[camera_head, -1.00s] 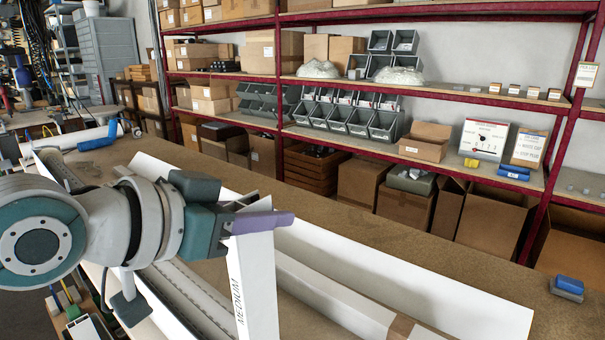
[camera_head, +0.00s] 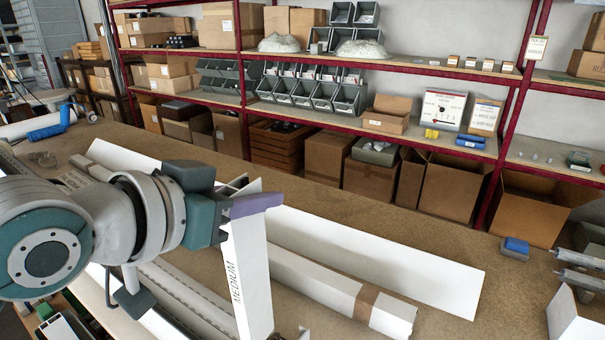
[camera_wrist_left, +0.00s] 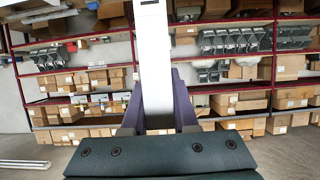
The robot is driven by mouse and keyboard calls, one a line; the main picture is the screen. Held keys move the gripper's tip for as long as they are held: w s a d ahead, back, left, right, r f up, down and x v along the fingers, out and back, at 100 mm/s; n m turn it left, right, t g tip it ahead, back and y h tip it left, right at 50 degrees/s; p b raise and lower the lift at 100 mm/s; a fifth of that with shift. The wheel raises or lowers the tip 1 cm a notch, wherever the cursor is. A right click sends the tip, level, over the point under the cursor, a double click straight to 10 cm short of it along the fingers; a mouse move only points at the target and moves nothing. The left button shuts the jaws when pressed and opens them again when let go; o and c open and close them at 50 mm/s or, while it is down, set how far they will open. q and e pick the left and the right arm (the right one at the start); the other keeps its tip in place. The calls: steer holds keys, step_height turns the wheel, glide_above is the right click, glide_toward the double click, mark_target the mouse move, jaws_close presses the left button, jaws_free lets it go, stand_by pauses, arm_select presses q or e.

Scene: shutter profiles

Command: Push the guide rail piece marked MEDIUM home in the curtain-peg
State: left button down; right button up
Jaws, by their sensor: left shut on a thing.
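The guide rail piece (camera_head: 246,280) is a long white profile with MEDIUM printed along its face. My left gripper (camera_head: 240,205) is shut on its upper end, with a purple finger across it. The piece hangs down steeply over the bench, and its lower end runs out of the head view. In the left wrist view the white piece (camera_wrist_left: 154,60) stands between the purple fingers of my left gripper (camera_wrist_left: 158,118). I cannot make out the curtain-peg in either view. My right gripper is not in view.
Long white profiles (camera_head: 385,262) and a white carton with a brown band (camera_head: 310,282) lie on the brown bench (camera_head: 440,230) beside the held piece. A blue-topped block (camera_head: 515,247) sits to the right. A red-framed shelf (camera_head: 330,122) with boxes and bins stands behind.

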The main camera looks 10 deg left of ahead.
arm_select(q)
steer(key=b, duration=0.3)
glide_above(262, 271)
steer(key=w, duration=0.1)
steer(key=shift+w+a+f, duration=0.1)
steer(key=shift+a+f, duration=0.1)
steer(key=shift+f, duration=1.05)
steer(key=shift+w+a+f, duration=0.1)
steer(key=shift+a+f, duration=0.05)
steer(key=shift+f, duration=1.05)
steer(key=shift+r, duration=0.1)
steer(key=shift+p, duration=0.55)
steer(key=shift+f, duration=0.3)
steer(key=shift+f+b, duration=0.3)
steer(key=shift+b, duration=0.15)
steer(key=shift+f+b, duration=2.45)
steer(key=shift+f, duration=0.7)
steer(key=c, duration=0.6)
jaws_free()
